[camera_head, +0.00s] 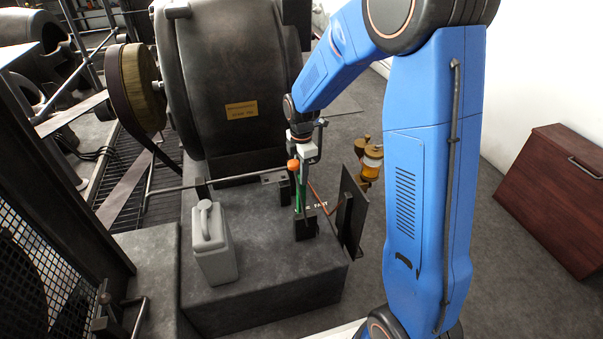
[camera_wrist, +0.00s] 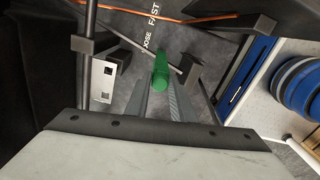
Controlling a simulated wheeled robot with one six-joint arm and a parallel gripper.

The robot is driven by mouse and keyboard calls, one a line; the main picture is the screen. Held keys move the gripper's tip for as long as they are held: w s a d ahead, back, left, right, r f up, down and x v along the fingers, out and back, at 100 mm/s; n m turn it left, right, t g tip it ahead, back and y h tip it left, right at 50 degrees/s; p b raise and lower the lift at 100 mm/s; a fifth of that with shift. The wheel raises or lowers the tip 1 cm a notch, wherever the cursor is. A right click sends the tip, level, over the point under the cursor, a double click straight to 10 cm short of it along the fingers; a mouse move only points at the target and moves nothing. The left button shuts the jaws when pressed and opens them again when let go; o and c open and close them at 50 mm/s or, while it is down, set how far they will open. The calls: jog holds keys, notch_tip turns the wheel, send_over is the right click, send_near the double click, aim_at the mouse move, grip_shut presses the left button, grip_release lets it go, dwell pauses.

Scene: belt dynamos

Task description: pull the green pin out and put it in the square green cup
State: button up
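The green pin (camera_head: 297,196) stands near the lettered front part of the dark machine base. In the wrist view the pin (camera_wrist: 160,70) shows as a green rod between my two grey fingers. My gripper (camera_head: 304,178) points down beside the pin in the head view. In the wrist view my gripper (camera_wrist: 158,95) looks open, one finger on each side of the pin; whether either finger touches it I cannot tell. The pin's lower end is hidden. I cannot make out a square green cup in either view.
A grey jug (camera_head: 213,245) stands on the base to the left. An orange-knobbed lever (camera_head: 293,166) is close to my gripper. A dark upright plate (camera_head: 350,210) and a brass oiler (camera_head: 371,160) are to the right. A wooden cabinet (camera_head: 555,195) stands far right.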

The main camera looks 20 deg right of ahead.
jog(key=o, duration=0.3)
jog(key=shift+r, duration=0.15)
notch_tip(320, 180, up, 17)
dwell(0.5)
jog(key=shift+s+r, duration=0.1)
dwell(0.4)
jog(key=s+d+r+m+t, duration=0.1)
jog(key=s+d+m+t, duration=0.1)
jog(key=s+m, duration=0.8)
jog(key=s+d+r+m+t, duration=0.1)
jog(key=s+d+m, duration=0.3)
jog(key=s, duration=1.9)
jog(key=m+t, duration=0.1)
jog(key=m, duration=0.4)
jog(key=shift+s+d+r+m+t, duration=0.15)
jog(key=shift+d+m+t, duration=0.25)
